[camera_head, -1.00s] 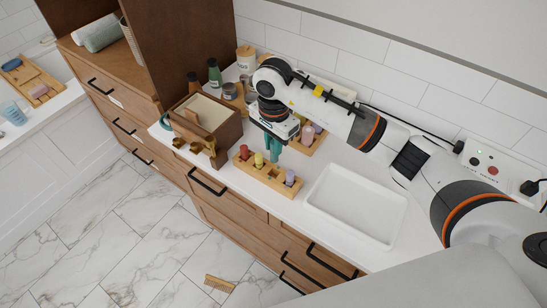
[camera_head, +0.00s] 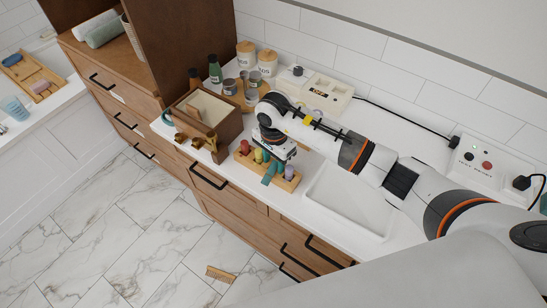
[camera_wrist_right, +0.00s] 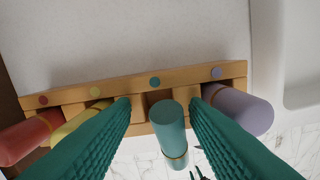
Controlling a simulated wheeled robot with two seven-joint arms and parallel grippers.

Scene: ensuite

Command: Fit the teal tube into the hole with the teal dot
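The wooden rack (camera_wrist_right: 88,90) lies in front of my right gripper, with red, yellow, teal and lavender dots along it. The teal dot (camera_wrist_right: 155,82) is beside the empty hole. The red tube (camera_wrist_right: 28,138), yellow tube (camera_wrist_right: 75,122) and lavender tube (camera_wrist_right: 240,108) stand in the rack. The teal tube (camera_wrist_right: 168,120), with a gold band, shows between my right gripper's (camera_wrist_right: 160,105) teal fingers, with a gap on both sides. It overlaps the rack's near edge; its banded end shows against the floor. What supports it is unclear. My left gripper is not in view.
A wooden box (camera_head: 226,128) stands left of the rack (camera_head: 242,158). A white sink basin (camera_head: 345,210) is to the right. Jars and bottles stand behind, with a white device (camera_head: 327,92) by the wall. A comb (camera_head: 220,274) lies on the floor.

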